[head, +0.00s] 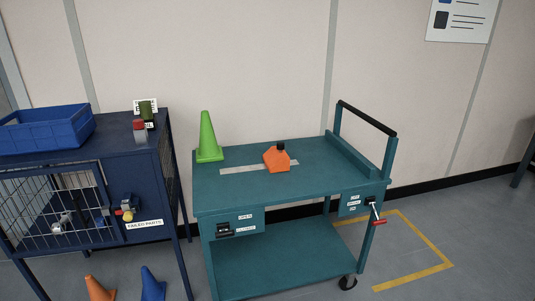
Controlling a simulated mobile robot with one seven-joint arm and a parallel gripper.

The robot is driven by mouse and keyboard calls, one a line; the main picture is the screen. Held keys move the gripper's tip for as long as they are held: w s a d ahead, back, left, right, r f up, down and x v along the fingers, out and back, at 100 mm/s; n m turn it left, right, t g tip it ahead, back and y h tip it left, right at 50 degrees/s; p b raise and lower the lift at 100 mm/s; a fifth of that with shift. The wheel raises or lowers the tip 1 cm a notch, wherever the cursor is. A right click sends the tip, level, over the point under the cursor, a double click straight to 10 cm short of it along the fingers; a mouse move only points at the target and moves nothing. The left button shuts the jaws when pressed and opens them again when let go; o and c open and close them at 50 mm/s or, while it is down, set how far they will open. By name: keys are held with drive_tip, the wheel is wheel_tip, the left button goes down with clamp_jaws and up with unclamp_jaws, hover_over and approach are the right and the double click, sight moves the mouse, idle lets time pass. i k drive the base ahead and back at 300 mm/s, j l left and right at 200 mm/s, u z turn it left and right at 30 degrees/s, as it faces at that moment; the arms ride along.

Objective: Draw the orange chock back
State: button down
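The orange chock (275,161) is a small orange block with sloped upper sides and a black knob on top. It sits on the top of the teal cart (317,181), right of the middle of a pale grey strip (240,170) on the top. The block hides part of the strip. I cannot tell whether it is joined to the strip. My gripper is not in view.
A green cone (208,140) stands at the cart's back left. A black-topped handle frame (367,118) rises at its right end. A red-handled lever (377,217) sticks out at the front right. A dark blue cage cabinet (100,155) with a blue bin (45,130) stands left.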

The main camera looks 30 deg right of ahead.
sight(276, 159)
drive_tip(key=i+l, duration=0.15)
drive_tip(key=i, duration=0.25)
drive_tip(key=i+l, duration=0.15)
drive_tip(key=i, duration=0.2)
drive_tip(key=i+l+z, duration=0.1)
drive_tip(key=i, duration=0.3)
